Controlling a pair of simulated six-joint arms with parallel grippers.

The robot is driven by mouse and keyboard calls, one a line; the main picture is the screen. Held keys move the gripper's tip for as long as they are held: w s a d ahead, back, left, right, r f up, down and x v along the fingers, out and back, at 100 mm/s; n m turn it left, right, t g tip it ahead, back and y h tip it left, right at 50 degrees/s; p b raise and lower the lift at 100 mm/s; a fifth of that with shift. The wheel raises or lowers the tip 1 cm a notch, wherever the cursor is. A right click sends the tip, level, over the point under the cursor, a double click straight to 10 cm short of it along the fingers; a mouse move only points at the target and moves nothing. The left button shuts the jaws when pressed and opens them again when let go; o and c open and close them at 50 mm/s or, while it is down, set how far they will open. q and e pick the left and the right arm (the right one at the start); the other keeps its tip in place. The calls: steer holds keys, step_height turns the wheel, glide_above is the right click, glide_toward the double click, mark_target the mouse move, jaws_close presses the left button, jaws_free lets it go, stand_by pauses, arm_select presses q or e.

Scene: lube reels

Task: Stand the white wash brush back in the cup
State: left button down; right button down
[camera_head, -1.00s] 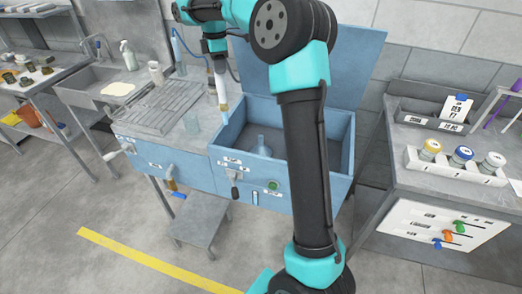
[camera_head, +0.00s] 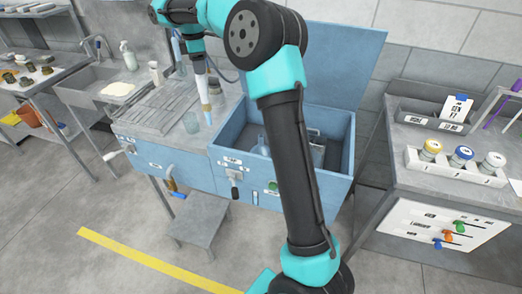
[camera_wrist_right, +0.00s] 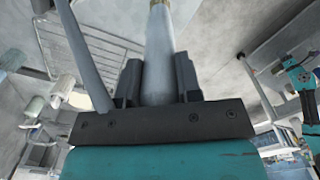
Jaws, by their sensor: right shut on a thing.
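The white wash brush (camera_head: 202,88) hangs upright in my right gripper (camera_head: 199,66), with its brass-coloured collar and pale blue bristles at the bottom. The right wrist view shows the jaws (camera_wrist_right: 158,82) shut on its white handle (camera_wrist_right: 158,50). The clear, bluish cup (camera_head: 191,122) stands on the grey worktop near its front edge. The brush's bristle end is just right of the cup in the head view and looks apart from it. My left gripper is not in view.
The blue open bin (camera_head: 226,133) with its raised lid is right of the cup and holds a clear vessel (camera_head: 262,146). A ridged drainer (camera_head: 168,97) lies behind the cup. A white beaker (camera_head: 155,74) and a sink (camera_head: 100,82) are to the left.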

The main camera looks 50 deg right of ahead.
steer(key=w+a, duration=0.4)
steer(key=w, duration=0.1)
steer(key=shift+w+a, duration=0.15)
steer(key=shift+a, duration=0.25)
step_height(320, 180, down, 8)
steer(key=shift+f, duration=0.15)
stand_by(0.9)
steer(key=shift+f, duration=0.55)
stand_by(0.4)
steer(key=c, duration=0.7)
jaws_free()
step_height(320, 180, up, 17)
steer(key=shift+r, duration=0.2)
